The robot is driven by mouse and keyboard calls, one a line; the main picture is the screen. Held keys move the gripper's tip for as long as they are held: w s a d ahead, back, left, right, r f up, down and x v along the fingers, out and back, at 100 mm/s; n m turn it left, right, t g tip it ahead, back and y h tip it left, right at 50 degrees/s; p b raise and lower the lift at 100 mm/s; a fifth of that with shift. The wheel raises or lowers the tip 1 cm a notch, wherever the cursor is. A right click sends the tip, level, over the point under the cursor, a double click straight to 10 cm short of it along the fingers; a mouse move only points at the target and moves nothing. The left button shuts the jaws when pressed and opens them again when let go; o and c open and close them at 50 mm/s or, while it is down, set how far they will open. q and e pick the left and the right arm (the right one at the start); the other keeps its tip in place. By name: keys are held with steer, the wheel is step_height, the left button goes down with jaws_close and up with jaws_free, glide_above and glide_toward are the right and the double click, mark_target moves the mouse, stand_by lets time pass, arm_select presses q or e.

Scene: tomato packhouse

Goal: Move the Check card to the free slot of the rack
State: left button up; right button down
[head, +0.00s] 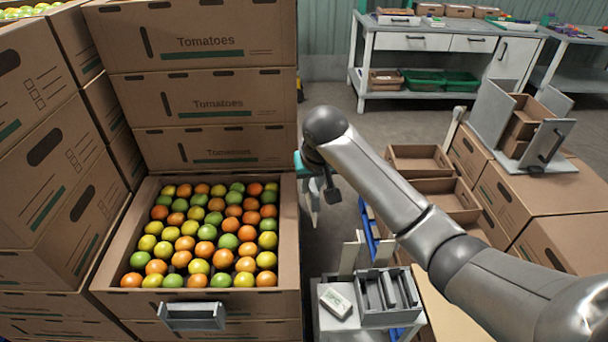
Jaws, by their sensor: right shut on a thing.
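My right gripper (313,200) hangs beyond the right edge of the open tomato box, shut on a thin pale thing seen nearly edge-on. I cannot read its face or tell whether it is the Check card. A grey rack (374,310) with upright dividers stands on a small stand at the bottom centre, below and to the right of the gripper. At least one gap between its dividers looks empty, but its inside is partly in shadow. My left gripper is not in view.
An open box of tomatoes (290,235) stands at left, with a grey holder (192,316) on its front. Stacked cartons (220,90) rise behind it. Open empty boxes (420,160) and closed cartons (540,195) are at right. A workbench (430,42) stands at the back.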

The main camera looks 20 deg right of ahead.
arm_select(q)
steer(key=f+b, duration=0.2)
steer(key=b, duration=0.1)
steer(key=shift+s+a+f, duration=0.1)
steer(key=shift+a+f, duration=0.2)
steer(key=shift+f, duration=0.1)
arm_select(e)
steer(key=s+d+f, duration=0.4)
steer(key=f, duration=0.5)
steer(key=s+d+f+m, duration=0.1)
steer(key=s+d+f, duration=0.3)
steer(key=f, duration=0.5)
steer(key=s+d+f, duration=0.4)
steer(key=f, duration=0.5)
steer(key=shift+d+f+m+h, duration=0.3)
steer(key=shift+d, duration=0.1)
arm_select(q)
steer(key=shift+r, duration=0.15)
arm_select(e)
steer(key=shift+f, duration=0.25)
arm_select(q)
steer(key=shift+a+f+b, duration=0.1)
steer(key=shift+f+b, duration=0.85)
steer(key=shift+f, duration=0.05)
arm_select(e)
steer(key=shift+f, duration=1.35)
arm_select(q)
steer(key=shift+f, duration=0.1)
arm_select(e)
steer(key=shift+f, duration=0.1)
